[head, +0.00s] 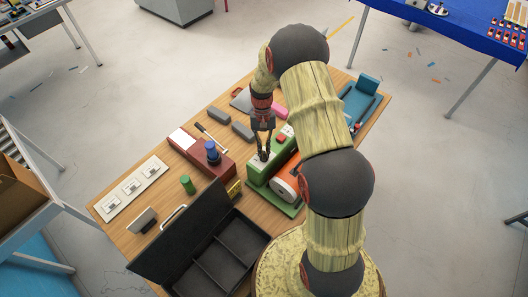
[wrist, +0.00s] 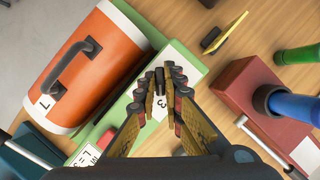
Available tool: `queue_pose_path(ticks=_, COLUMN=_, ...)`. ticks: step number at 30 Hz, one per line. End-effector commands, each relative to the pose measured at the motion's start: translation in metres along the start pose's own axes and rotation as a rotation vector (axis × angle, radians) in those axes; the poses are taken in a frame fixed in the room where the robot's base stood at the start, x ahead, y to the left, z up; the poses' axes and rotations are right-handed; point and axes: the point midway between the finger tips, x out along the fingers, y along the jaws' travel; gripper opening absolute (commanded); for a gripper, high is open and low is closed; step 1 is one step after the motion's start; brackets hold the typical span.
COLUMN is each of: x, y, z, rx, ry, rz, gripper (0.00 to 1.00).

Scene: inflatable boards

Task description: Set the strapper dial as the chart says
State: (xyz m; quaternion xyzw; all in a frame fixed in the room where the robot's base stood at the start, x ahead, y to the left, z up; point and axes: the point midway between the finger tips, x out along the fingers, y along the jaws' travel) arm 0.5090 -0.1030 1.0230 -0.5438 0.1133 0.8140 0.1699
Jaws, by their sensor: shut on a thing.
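The strapper, a green machine (head: 256,176), stands on the wooden table and carries an orange drum (head: 284,187) with a dark handle. In the wrist view the orange drum (wrist: 92,62) has a white label (wrist: 46,102) reading L. A white card (wrist: 83,156) beside the red button (wrist: 105,139) shows "L =" and part of a figure; the rest is unclear. The small dark dial (wrist: 158,78) sits on the green top by a white plate marked 3. My gripper (wrist: 163,78) points down with its fingers closed on the dial. The dial's pointer direction is hidden.
A dark red box (head: 222,160) with a blue knob (head: 211,150) and a green cylinder (head: 188,184) stand left of the strapper. An open black case (head: 238,231) is at the front. Grey blocks (head: 242,130) lie behind. A blue fixture (head: 358,98) stands at the back right.

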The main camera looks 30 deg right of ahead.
Motion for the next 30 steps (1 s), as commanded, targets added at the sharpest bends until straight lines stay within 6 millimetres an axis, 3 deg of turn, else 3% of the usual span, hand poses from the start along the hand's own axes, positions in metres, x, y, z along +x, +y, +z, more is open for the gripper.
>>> queue_pose_path(ticks=8, x=-0.0012, y=-0.0003, z=-0.0007, rx=0.002, ry=0.003, rz=-0.001, gripper=0.00)
queue_pose_path(ticks=9, x=-0.0012, y=-0.0002, z=-0.0007, rx=0.001, ry=0.002, rz=-0.001, gripper=0.10)
queue_pose_path(ticks=18, x=-0.0004, y=-0.0001, z=-0.0002, rx=0.001, ry=0.001, rz=0.000, gripper=0.27)
queue_pose_path(ticks=30, x=-0.0076, y=-0.0001, z=-0.0006, rx=0.000, ry=0.002, rz=0.000, gripper=0.27)
